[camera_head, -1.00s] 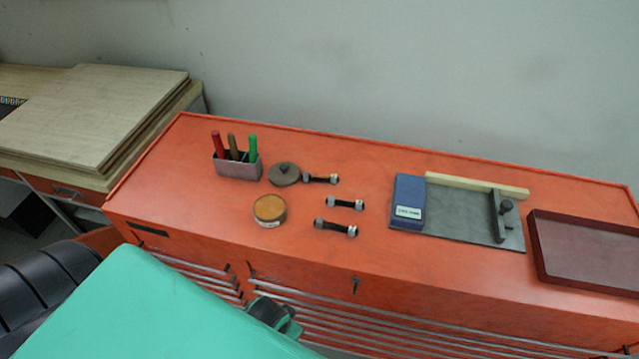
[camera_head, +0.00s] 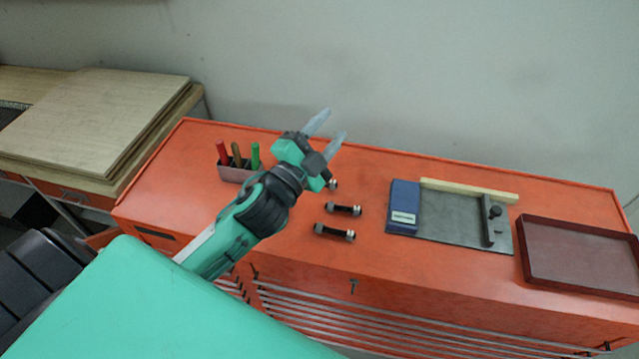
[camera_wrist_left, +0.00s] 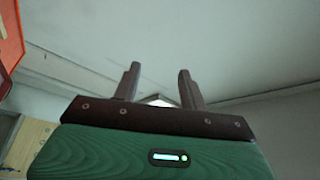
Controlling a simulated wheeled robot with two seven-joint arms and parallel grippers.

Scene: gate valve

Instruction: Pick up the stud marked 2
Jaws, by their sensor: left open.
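Two dark studs with light metal nuts at their ends lie on the orange bench top, an upper stud (camera_head: 343,209) and a lower stud (camera_head: 334,233) nearer the front edge. A third stud (camera_head: 333,185) is mostly hidden behind my left gripper, with only one end showing. No number can be read on any of them. My left gripper (camera_head: 330,130) is raised above the bench, beyond the studs, with its fingers apart and nothing between them. The left wrist view also shows the empty fingers (camera_wrist_left: 157,85) against the wall and ceiling. My right gripper is not in view.
The orange bench (camera_head: 440,270) has a pen holder (camera_head: 236,173) at left. A grey plate (camera_head: 455,220) with a blue box (camera_head: 404,205) and a wooden strip (camera_head: 470,190) lies right of the studs. A dark red tray (camera_head: 580,256) is at far right.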

